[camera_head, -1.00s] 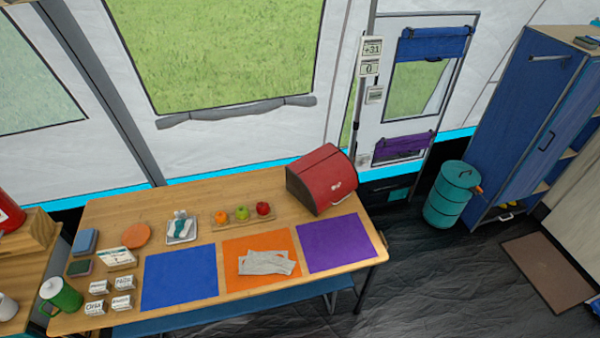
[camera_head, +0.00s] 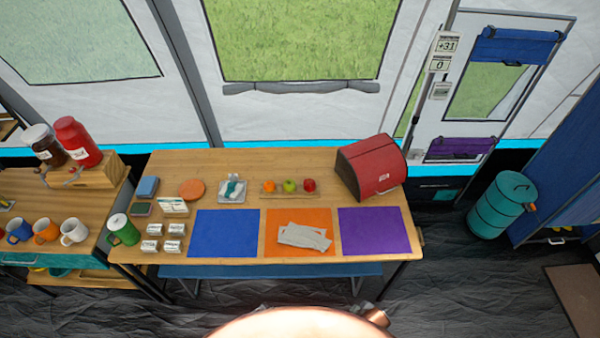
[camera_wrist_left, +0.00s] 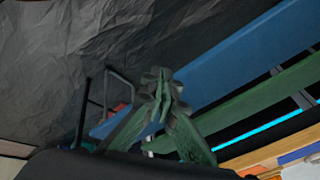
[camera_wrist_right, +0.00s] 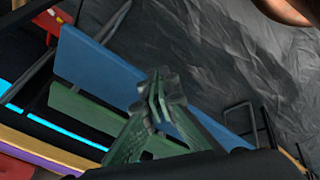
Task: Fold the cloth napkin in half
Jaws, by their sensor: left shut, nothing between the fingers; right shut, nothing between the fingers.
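The cloth napkin (camera_head: 304,236) is pale grey and lies on the orange mat (camera_head: 287,218) on the wooden table. It looks like overlapping flat layers, with its ends uneven. Neither gripper shows in the head view. In the left wrist view my left gripper (camera_wrist_left: 163,82) is shut and empty, with the blue bench behind it. In the right wrist view my right gripper (camera_wrist_right: 157,82) is shut and empty, also with the bench behind it. The napkin shows in neither wrist view.
A blue mat (camera_head: 223,233) and a purple mat (camera_head: 375,231) flank the orange one. A red bread box (camera_head: 369,167) stands at the back right. A fruit board (camera_head: 289,193) and a small tray (camera_head: 232,196) lie behind the mats. A blue bench (camera_head: 270,270) runs along the table's front.

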